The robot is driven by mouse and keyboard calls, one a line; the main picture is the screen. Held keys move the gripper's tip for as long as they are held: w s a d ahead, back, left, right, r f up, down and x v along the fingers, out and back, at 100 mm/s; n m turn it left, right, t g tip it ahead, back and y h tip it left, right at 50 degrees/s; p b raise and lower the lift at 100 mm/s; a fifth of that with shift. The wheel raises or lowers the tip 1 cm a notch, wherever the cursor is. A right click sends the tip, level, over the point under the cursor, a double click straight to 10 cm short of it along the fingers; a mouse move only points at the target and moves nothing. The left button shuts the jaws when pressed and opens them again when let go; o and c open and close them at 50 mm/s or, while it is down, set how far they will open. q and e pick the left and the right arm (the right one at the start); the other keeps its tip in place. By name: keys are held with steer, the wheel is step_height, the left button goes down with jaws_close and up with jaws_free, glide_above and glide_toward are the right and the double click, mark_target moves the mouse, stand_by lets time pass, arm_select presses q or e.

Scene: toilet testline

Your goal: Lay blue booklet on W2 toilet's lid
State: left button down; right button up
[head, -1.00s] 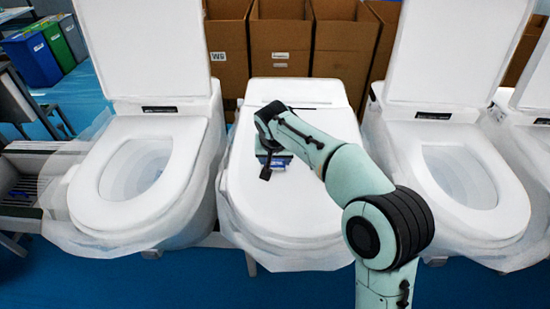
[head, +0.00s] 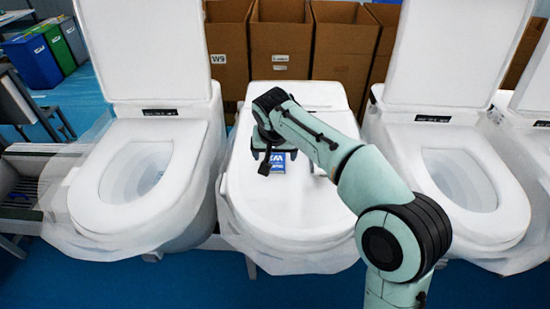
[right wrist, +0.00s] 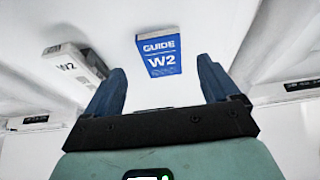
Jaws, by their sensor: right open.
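The blue booklet (head: 277,163) lies on the closed white lid (head: 290,208) of the middle toilet. In the right wrist view the booklet (right wrist: 160,56) shows its face, marked "GUIDE W2", and lies flat just beyond my fingertips. My right gripper (head: 271,156) is over the rear half of the lid. Its two blue fingers stand apart with nothing held between them, and the booklet appears clear of both. A white part marked "W2" (right wrist: 66,66) shows at the left of the wrist view. My left gripper is not in view.
Toilets with raised lids stand at the left (head: 140,185) and right (head: 455,175), close beside the middle one. Cardboard boxes (head: 281,45) line the back. Blue and green bins (head: 45,55) stand at the far left. The front of the middle lid is clear.

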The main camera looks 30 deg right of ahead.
steer(key=v, duration=0.6)
steer(key=shift+r, duration=0.4)
steer(key=shift+s+a, duration=0.1)
steer(key=shift+s, duration=0.05)
